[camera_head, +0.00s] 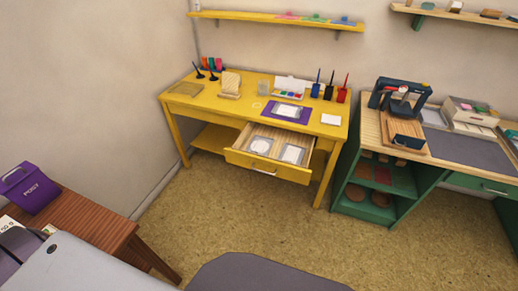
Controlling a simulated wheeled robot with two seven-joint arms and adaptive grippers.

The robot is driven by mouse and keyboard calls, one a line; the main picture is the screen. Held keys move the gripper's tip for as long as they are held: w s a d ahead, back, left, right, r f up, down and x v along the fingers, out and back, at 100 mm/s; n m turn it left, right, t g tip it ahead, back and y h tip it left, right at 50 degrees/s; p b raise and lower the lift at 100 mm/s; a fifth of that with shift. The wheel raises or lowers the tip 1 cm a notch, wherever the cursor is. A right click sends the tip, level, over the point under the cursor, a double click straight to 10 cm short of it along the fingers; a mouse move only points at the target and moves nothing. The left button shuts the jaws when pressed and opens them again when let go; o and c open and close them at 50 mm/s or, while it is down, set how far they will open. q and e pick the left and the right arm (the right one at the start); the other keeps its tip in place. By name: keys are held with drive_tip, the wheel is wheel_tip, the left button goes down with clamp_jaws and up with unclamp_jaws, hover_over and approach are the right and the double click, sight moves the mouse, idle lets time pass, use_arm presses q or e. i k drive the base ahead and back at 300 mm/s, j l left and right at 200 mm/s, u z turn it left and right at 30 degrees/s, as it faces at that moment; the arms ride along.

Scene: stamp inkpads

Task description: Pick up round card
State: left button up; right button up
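A yellow desk (240,108) stands against the back wall. Its front drawer (268,171) is pulled open. A pale round shape that looks like the round card (261,146) lies in the left part of the drawer. A pale square card (291,154) lies in the right part, beside it. Both are small in this view, so I cannot tell whether either is in a holder. Neither of my grippers is in view.
On the desk are a purple mat (286,111), a white card (331,119), a paint set (289,88) and upright stamps. A green bench (375,188) stands to the right, a brown table (95,222) at the lower left. The floor (245,225) before the drawer is clear.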

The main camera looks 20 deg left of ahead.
sight(261, 145)
drive_tip(key=i+l+u, duration=0.3)
drive_tip(key=i+u, duration=0.15)
drive_tip(key=i+l+u, duration=0.95)
drive_tip(key=l, duration=0.35)
